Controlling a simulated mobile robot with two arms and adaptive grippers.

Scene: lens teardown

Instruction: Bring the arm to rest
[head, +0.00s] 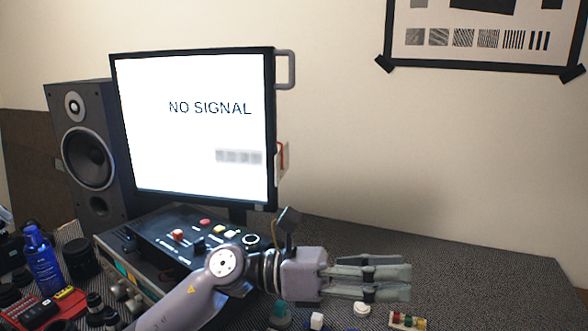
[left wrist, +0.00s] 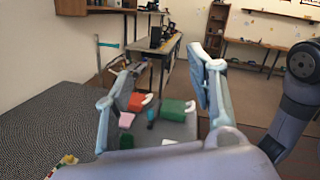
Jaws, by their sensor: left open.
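My left arm comes in from the lower left in the head view. Its left gripper (head: 402,275) points right, held level above the textured bench top (head: 470,262). In the left wrist view the two fingers (left wrist: 162,78) stand apart with nothing between them, so it is open and empty. Small parts show below the gripper, partly hidden by it. My right gripper is not in either view.
A monitor (head: 190,150) reading NO SIGNAL stands behind a control panel (head: 185,236). A speaker (head: 88,150) is at left, near a blue bottle (head: 42,262) and several small items. The bench right of the monitor is mostly clear. Farther off are shelves and tables (left wrist: 275,47).

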